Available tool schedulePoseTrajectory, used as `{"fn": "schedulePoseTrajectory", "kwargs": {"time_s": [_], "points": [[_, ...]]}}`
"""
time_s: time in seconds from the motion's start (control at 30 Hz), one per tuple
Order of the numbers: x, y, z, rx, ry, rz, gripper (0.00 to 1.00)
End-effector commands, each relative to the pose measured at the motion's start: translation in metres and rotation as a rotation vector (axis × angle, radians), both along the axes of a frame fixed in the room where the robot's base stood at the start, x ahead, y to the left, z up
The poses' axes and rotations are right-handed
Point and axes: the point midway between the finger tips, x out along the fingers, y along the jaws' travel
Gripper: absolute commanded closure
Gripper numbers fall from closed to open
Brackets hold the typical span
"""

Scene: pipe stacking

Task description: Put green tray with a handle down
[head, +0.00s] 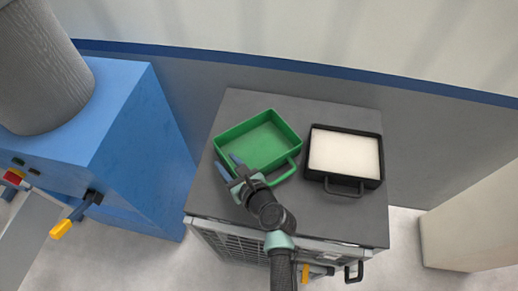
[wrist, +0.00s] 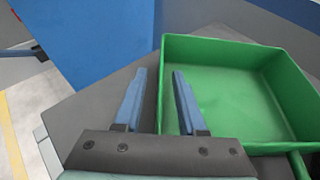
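The green tray (head: 262,140) with a handle (head: 287,174) rests on the dark top of a grey cabinet (head: 205,190). It looks empty. In the wrist view the green tray (wrist: 240,95) fills the right side, with part of its handle at the lower right edge. My gripper (head: 227,165) is at the tray's near left corner. In the wrist view my gripper (wrist: 160,74) has its blue fingers apart. The tray's left wall shows between them, with a gap on each side. The right finger appears over the tray's inside, the left one outside it.
A black tray (head: 344,187) with a white filling and a handle sits just right of the green tray. A blue machine (head: 150,140) stands left of the cabinet. A pale block (head: 470,220) stands at the right. A grey wall with a blue stripe runs behind.

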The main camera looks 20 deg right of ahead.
Motion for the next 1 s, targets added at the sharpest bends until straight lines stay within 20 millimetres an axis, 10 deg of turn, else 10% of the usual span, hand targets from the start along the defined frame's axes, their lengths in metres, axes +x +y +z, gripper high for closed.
{"fn": "schedulePoseTrajectory", "kwargs": {"time_s": [0.27,0.5,1.0], "points": [[0.0035,0.0007,-0.0016,0.0,0.0,-0.001,0.6],[0.0033,0.0005,-0.0015,0.0,0.0,-0.001,1.0],[0.0032,0.0004,-0.0014,0.0,0.0,-0.001,1.0]]}}
